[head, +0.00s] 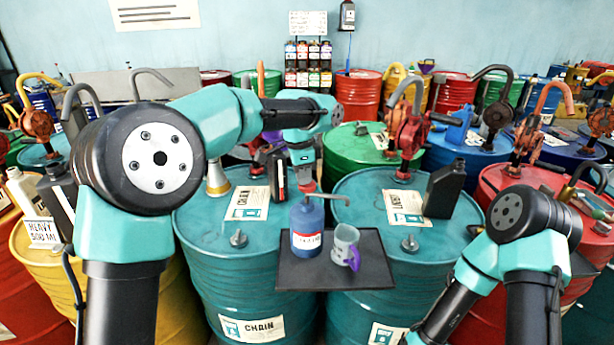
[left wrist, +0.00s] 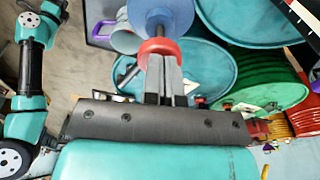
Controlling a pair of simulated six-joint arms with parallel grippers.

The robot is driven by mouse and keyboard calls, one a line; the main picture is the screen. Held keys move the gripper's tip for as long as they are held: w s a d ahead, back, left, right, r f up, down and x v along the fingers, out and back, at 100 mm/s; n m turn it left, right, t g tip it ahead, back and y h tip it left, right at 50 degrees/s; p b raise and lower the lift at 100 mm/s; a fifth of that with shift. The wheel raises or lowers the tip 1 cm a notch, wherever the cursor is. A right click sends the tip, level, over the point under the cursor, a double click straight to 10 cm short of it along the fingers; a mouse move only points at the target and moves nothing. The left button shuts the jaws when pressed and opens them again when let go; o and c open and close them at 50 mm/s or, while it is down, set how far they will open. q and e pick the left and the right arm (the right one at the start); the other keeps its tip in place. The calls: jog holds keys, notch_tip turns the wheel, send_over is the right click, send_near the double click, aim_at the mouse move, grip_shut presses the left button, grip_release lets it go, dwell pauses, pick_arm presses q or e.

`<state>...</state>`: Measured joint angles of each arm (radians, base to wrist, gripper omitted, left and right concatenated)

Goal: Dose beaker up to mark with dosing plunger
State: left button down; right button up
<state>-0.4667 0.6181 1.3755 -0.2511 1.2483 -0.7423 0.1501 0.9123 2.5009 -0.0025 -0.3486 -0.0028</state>
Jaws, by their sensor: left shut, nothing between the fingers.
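The blue dosing bottle (head: 306,245) with a white-and-red label stands upright on the dark tray (head: 376,262). Its red plunger head (left wrist: 158,47) and thin metal spout (head: 330,196) are on top, the spout pointing right. The grey beaker (head: 343,241) with a purple handle stands to its right on the tray; its level and mark cannot be made out. My left gripper (head: 308,181) is directly above the bottle. In the left wrist view its fingers (left wrist: 165,62) are shut, empty, with tips at the red plunger head; whether they touch is unclear. My right gripper is outside the views.
Teal drums (head: 230,275) flank and support the tray. A dark jug (head: 444,190) stands on the right drum and a brass funnel (head: 217,180) on the left one. Red hand pump (head: 411,132) rises behind. More drums crowd the back and sides.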

pick_arm(q)
jog(key=shift+a, duration=0.1)
jog(key=a, duration=0.1)
jog(key=s+a+r, duration=0.1)
jog(key=shift+a, duration=0.35)
notch_tip(320, 180, up, 17)
jog(key=a, duration=0.1)
jog(key=shift+s+a+r, duration=0.15)
jog(key=shift+a, duration=0.2)
dwell(0.4)
dwell(0.8)
jog(key=w+d+f, duration=0.1)
jog(key=d+f, duration=0.3)
jog(key=f, duration=0.4)
jog(key=shift+f, duration=0.35)
jog(key=shift+f, duration=0.1)
jog(key=shift+w+d+f, duration=0.1)
jog(key=shift+d+f, duration=0.05)
jog(key=shift+f, duration=1.55)
jog(key=shift+w+d+f, duration=0.1)
jog(key=shift+d+f, duration=0.05)
jog(key=shift+f, duration=1.55)
